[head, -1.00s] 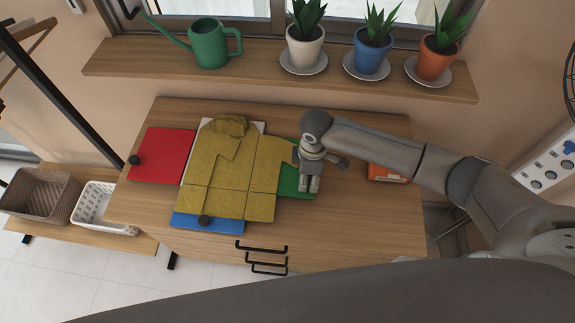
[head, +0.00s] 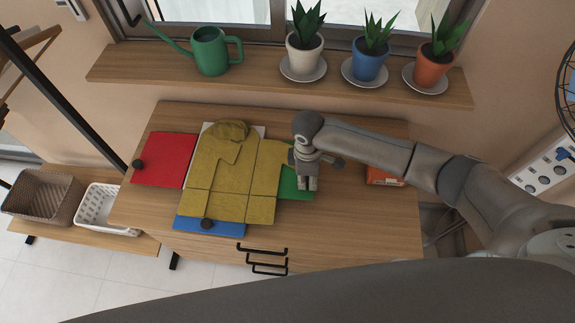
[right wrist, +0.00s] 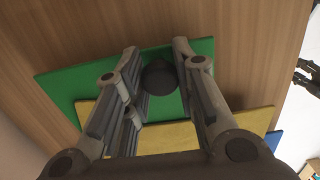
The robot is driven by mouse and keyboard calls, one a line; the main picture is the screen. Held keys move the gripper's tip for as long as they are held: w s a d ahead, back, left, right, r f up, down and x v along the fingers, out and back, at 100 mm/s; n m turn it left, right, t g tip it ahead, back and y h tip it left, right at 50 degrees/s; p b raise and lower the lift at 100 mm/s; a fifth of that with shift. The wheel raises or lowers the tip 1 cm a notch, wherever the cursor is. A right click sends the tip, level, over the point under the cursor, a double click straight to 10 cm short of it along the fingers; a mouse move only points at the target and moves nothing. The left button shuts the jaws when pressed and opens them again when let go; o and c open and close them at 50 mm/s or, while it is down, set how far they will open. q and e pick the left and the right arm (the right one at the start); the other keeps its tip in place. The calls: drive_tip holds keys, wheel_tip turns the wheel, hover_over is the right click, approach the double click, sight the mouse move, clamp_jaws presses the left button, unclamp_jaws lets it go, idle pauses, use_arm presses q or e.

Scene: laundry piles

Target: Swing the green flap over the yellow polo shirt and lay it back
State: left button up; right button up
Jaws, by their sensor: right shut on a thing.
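The green flap (head: 289,187) lies at the right of the folding board on the table, flat as far as I can tell, with part of the yellow polo shirt (head: 230,178) over it. The shirt lies spread across the board, one sleeve on the green flap. My right gripper (head: 307,186) points down at the flap's right part. In the right wrist view, its fingers are around the dark round knob (right wrist: 160,77) on the green flap (right wrist: 78,86), shut on it. The shirt's yellow edge (right wrist: 185,132) shows between and beside the fingers.
A red flap (head: 163,160) with a dark knob lies left, a blue flap (head: 195,226) in front. An orange item (head: 384,178) lies right, partly behind my arm. Potted plants and a green watering can (head: 211,52) stand on the shelf behind. The table's front right is clear.

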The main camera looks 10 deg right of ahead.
drive_tip(key=shift+a+r+p, duration=0.2)
drive_tip(key=shift+r+p, duration=0.1)
drive_tip(key=shift+r, duration=0.3)
drive_tip(key=shift+a+r+p, duration=0.2)
drive_tip(key=shift+r+p, duration=0.05)
drive_tip(key=shift+r, duration=0.35)
drive_tip(key=shift+f, duration=0.15)
drive_tip(key=shift+h, duration=0.6)
drive_tip(key=r+p, duration=0.1)
drive_tip(key=a+r+p, duration=0.2)
drive_tip(key=shift+w+r, duration=0.35)
use_arm(q)
drive_tip(key=r, duration=0.5)
drive_tip(key=shift+s+r, duration=0.1)
drive_tip(key=shift+s, duration=0.1)
use_arm(e)
drive_tip(key=shift+a+f, duration=0.1)
drive_tip(key=shift+o, duration=0.3)
drive_tip(key=shift+w+a+r+h+p, duration=0.15)
drive_tip(key=shift+a+r+p, duration=0.25)
drive_tip(key=shift+a+r, duration=0.2)
drive_tip(key=shift+w+a+r+h+p, duration=0.15)
drive_tip(key=shift+a+r+p, duration=0.2)
drive_tip(key=shift+a+r, duration=0.2)
use_arm(q)
drive_tip(key=shift+r, duration=0.8)
use_arm(e)
drive_tip(key=shift+w+a+r, duration=0.15)
drive_tip(key=shift+a+r, duration=0.05)
drive_tip(key=shift+a, duration=0.1)
